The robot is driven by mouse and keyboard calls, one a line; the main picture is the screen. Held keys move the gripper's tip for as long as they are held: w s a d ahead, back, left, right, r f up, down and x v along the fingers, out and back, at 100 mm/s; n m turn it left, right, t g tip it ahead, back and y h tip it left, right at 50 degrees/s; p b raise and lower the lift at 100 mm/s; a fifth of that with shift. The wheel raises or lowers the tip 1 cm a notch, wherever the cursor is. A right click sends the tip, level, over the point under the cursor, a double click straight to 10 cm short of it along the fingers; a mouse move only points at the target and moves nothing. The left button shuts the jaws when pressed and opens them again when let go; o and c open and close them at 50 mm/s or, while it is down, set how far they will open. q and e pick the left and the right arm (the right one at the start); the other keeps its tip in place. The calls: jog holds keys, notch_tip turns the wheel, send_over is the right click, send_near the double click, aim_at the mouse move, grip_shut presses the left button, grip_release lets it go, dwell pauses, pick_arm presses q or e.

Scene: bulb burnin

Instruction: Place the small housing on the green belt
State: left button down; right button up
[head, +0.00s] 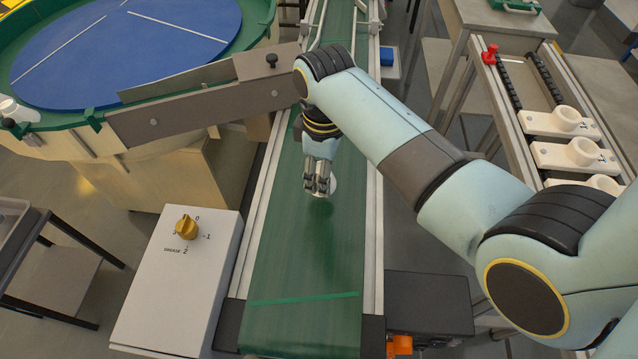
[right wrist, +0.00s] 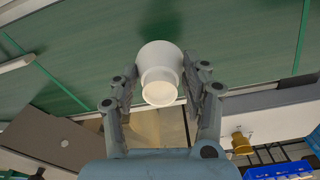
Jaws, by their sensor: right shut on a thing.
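The small housing (right wrist: 161,73) is a white, cup-like piece with a wide body and a narrower round neck. In the right wrist view it sits between the two fingers of my right gripper (right wrist: 163,92), which is shut on it. In the head view my right gripper (head: 319,190) points down over the green belt (head: 300,260), and a white edge of the housing (head: 331,187) shows beside the fingertips. I cannot tell whether the housing touches the belt. My left gripper is not in view.
A grey box with a yellow knob (head: 187,228) stands left of the belt. A metal guide arm (head: 200,105) reaches from the round blue table (head: 130,50) to the belt. White holders (head: 565,122) sit on a rack at right. The near belt is clear.

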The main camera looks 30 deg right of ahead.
jog(key=shift+w+a+f, duration=0.2)
jog(key=shift+w+f, duration=0.05)
jog(key=shift+w, duration=0.1)
jog(key=shift+f, duration=0.3)
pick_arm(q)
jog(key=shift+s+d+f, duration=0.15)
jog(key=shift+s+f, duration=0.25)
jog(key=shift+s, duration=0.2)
pick_arm(e)
jog(key=shift+f, duration=1.7)
pick_arm(q)
jog(key=shift+b, duration=0.3)
pick_arm(e)
jog(key=shift+f, duration=0.1)
jog(key=o, duration=0.9)
